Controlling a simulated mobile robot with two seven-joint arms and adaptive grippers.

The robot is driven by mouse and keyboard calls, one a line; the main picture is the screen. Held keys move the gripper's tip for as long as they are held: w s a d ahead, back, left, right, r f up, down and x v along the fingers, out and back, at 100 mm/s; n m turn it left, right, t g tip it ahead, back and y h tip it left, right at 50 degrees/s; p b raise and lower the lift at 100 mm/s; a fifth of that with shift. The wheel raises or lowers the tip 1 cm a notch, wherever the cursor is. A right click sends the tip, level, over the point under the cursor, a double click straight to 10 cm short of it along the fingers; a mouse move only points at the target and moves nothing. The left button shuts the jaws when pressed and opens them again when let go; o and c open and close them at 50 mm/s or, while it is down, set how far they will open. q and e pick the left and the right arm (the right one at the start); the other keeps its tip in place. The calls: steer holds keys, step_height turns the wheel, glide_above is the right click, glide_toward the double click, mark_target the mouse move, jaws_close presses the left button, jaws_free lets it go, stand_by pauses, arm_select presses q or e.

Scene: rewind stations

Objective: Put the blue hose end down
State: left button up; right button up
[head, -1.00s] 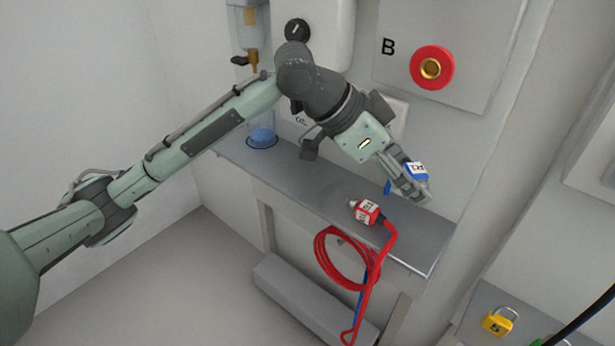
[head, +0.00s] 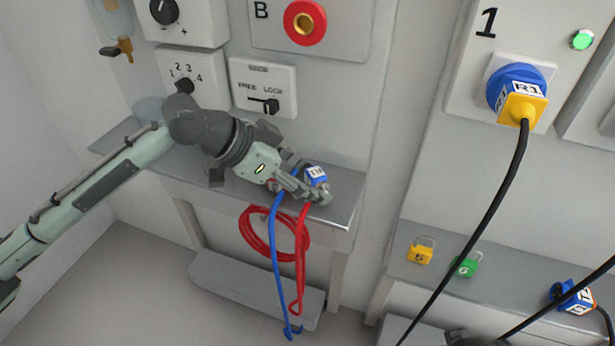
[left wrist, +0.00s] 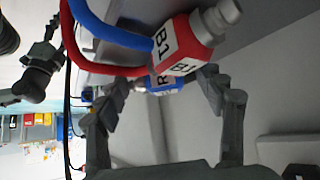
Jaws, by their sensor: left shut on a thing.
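My left gripper (head: 312,189) is shut on the blue hose end (head: 316,174), which carries a white label. It holds it over the right part of the grey shelf (head: 346,194). Whether the hose end touches the shelf I cannot tell. In the left wrist view the blue hose end (left wrist: 163,83) is between the fingers, partly hidden behind the red hose end (left wrist: 188,46), labelled B1. In the head view the red hose end (head: 274,185) is mostly hidden by my gripper. The blue hose (head: 276,240) hangs over the shelf's front edge.
The coiled red hose (head: 250,238) hangs beside the blue hose. A FREE/LOCK panel (head: 264,88) and red port B (head: 305,22) are above. On the right are yellow (head: 420,254) and green (head: 467,267) padlocks and a black cable (head: 490,210). A dark part at bottom right is unclear.

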arm_select(q)
steer(key=shift+f, duration=0.1)
steer(key=o, duration=1.2)
